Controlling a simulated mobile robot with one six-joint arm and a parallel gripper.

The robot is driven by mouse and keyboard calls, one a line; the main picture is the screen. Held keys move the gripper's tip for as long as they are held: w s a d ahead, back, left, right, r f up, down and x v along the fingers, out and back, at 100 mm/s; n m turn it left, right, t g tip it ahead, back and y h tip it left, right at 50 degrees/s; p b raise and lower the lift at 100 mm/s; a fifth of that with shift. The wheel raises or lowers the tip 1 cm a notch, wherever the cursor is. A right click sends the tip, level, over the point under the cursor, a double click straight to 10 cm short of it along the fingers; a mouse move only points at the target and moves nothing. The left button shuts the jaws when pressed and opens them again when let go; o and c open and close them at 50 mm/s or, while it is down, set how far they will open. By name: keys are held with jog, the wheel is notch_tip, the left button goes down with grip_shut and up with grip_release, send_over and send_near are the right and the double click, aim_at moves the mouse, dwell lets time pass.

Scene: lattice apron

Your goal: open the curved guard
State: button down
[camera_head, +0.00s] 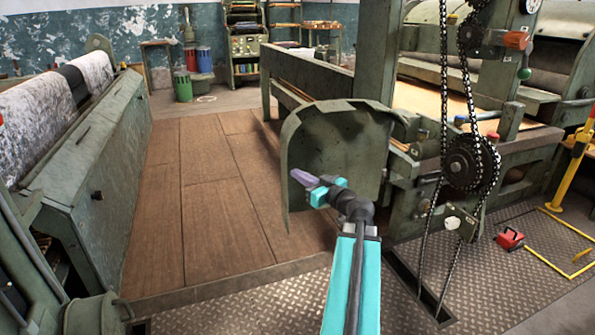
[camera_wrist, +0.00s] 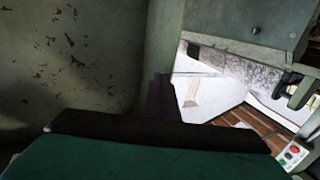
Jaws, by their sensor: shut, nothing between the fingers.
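The curved guard (camera_head: 345,140) is a worn grey-green metal shell. It stands out from the machine's left end, above the wooden floor, with its hollow inner face turned towards the head camera. My gripper (camera_head: 303,178) has purple fingertips, shut with nothing between them. It shows in front of the inner face, close to the guard's left rim; I cannot tell whether it touches. In the wrist view a chipped grey-green surface, apparently the guard (camera_wrist: 75,60), fills the left side. The purple fingertips (camera_wrist: 158,98) are dark and partly hidden there.
The chain-and-sprocket drive (camera_head: 468,160) hangs right of my arm. A red object (camera_head: 510,238) lies on the tread plate by a yellow floor frame (camera_head: 545,262). A long machine (camera_head: 90,165) borders the left. The wooden floor (camera_head: 200,210) between is clear.

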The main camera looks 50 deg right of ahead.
jog(key=shift+s+a+b, duration=0.8)
jog(key=shift+s+b, duration=0.35)
jog(key=shift+b, duration=0.2)
